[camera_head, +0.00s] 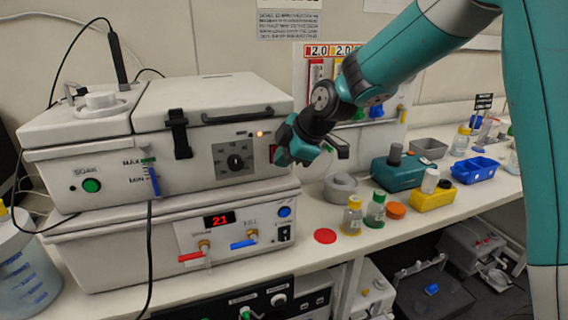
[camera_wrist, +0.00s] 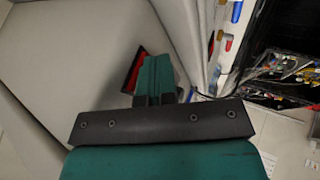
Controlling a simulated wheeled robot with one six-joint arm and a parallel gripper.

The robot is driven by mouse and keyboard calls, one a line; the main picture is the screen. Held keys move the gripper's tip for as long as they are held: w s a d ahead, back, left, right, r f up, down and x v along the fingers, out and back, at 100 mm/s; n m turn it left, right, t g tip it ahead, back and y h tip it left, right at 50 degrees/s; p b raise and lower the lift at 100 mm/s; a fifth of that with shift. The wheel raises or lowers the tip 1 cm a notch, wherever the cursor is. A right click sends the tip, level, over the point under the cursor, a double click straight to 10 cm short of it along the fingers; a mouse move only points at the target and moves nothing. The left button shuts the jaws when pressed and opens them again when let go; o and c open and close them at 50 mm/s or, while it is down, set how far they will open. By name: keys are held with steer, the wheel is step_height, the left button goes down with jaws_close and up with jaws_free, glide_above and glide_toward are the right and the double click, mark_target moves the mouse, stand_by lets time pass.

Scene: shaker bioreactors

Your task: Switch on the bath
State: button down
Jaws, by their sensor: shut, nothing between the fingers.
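The bath (camera_head: 70,132) is a grey lidded box at the left, stacked on another unit. Its front has a green SOAK button (camera_head: 91,185), a dark dial (camera_head: 236,161), a lit orange lamp (camera_head: 260,133) and a red switch (camera_head: 273,153) at the right end. My gripper (camera_head: 283,156) is shut and empty, right at the red switch and partly covering it. In the wrist view, my gripper's fingertips (camera_wrist: 154,62) are together beside the dark-framed red switch (camera_wrist: 133,76). I cannot tell whether they touch it or which way it is set.
The lower unit (camera_head: 110,262) has a red display, red and blue taps and a black switch (camera_head: 284,233). Bottles (camera_head: 352,218), an orange lid (camera_head: 396,210) and a red disc (camera_head: 325,236) stand or lie on the bench to the right. A rack of tools hangs behind my arm.

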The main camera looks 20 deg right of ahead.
steer(key=shift+p, duration=0.5)
steer(key=shift+r+p, duration=0.45)
steer(key=shift+r, duration=0.35)
steer(key=shift+s+f, duration=0.1)
steer(key=s+d+r+b, duration=0.3)
steer(key=s+r+b, duration=0.1)
steer(key=s+r, duration=0.3)
steer(key=s, duration=0.2)
steer(key=shift+s+d, duration=0.3)
